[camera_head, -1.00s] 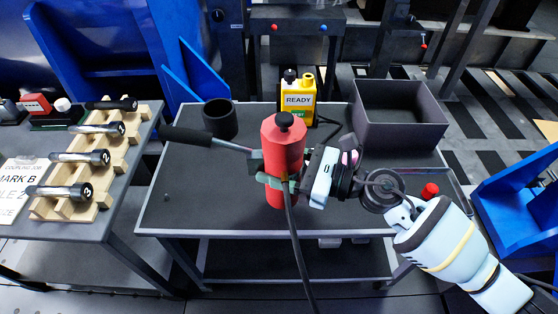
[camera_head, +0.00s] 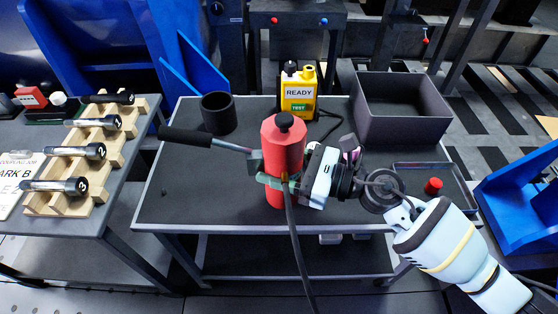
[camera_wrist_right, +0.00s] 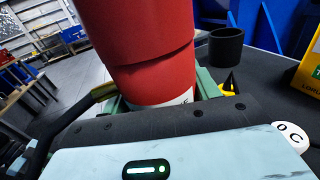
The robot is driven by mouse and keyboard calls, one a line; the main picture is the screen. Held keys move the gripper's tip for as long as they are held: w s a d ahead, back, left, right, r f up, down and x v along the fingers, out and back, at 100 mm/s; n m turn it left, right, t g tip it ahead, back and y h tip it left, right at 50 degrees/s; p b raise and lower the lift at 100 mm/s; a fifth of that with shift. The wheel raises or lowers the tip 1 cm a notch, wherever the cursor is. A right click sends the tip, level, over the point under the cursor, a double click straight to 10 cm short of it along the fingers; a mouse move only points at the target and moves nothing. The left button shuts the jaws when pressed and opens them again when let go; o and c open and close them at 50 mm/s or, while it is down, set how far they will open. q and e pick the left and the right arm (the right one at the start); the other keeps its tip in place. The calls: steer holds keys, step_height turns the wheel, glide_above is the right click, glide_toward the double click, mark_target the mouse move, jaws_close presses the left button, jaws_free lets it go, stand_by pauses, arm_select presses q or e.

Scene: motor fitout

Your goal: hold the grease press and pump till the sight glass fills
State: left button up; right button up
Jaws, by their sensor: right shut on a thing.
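The grease press is a red cylinder (camera_head: 284,150) with a black knob on top and a lever with a black grip (camera_head: 185,137) reaching out to the left. A dark hose (camera_head: 296,245) hangs from its front. My right gripper (camera_head: 275,183) is shut on the press's body, which stands upright in the jaws. In the right wrist view the red body (camera_wrist_right: 140,50) sits between the greenish fingers (camera_wrist_right: 160,98). I cannot make out a sight glass. My left gripper is not in view.
On the grey table (camera_head: 200,190) stand a black cup (camera_head: 218,113), a yellow READY tester (camera_head: 299,92), an empty dark bin (camera_head: 405,128) and a small red knob (camera_head: 433,186) in a tray. A wooden rack (camera_head: 110,150) with capped tubes is on the left bench.

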steer(key=shift+f+b, duration=0.65)
stand_by(0.3)
steer(key=o, duration=1.3)
steer(key=shift+f, duration=0.2)
steer(key=shift+c, duration=0.2)
steer(key=c, duration=1.3)
steer(key=shift+o, duration=0.2)
